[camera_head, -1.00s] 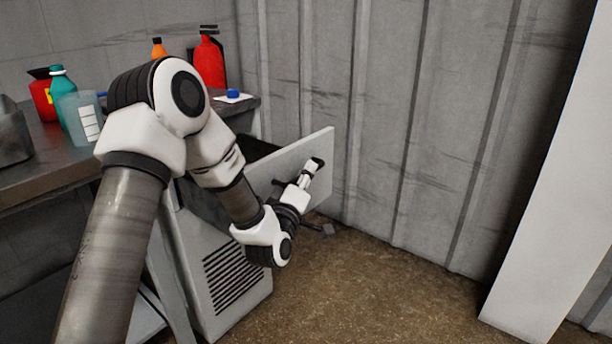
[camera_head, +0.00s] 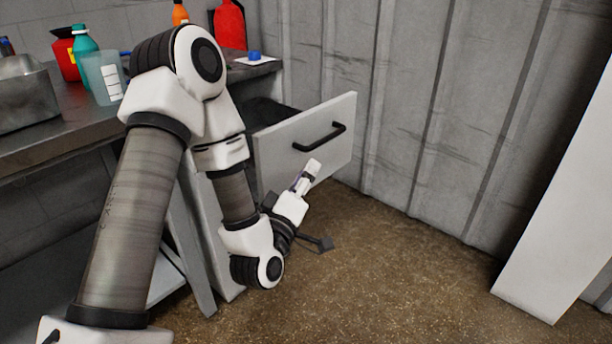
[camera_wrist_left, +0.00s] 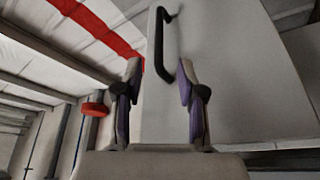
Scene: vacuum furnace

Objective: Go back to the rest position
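My left gripper (camera_head: 309,176) hangs in front of the drawer front, below and a little left of the black handle, and apart from it. In the left wrist view the two fingers (camera_wrist_left: 159,85) stand apart with nothing between them, so it is open. The drawer (camera_head: 280,147) of the cabinet under the bench is pulled out, with a pale front panel and a black bar handle (camera_head: 320,138). The handle also shows in the left wrist view (camera_wrist_left: 158,42), beyond the fingertips. My right gripper is in neither view.
The bench (camera_head: 58,138) on the left carries a metal container (camera_head: 27,95), a translucent beaker (camera_head: 103,78), a teal bottle (camera_head: 84,45) and a red extinguisher (camera_head: 229,25). A corrugated wall stands behind. A white panel (camera_head: 560,190) stands at the right. The middle floor is clear.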

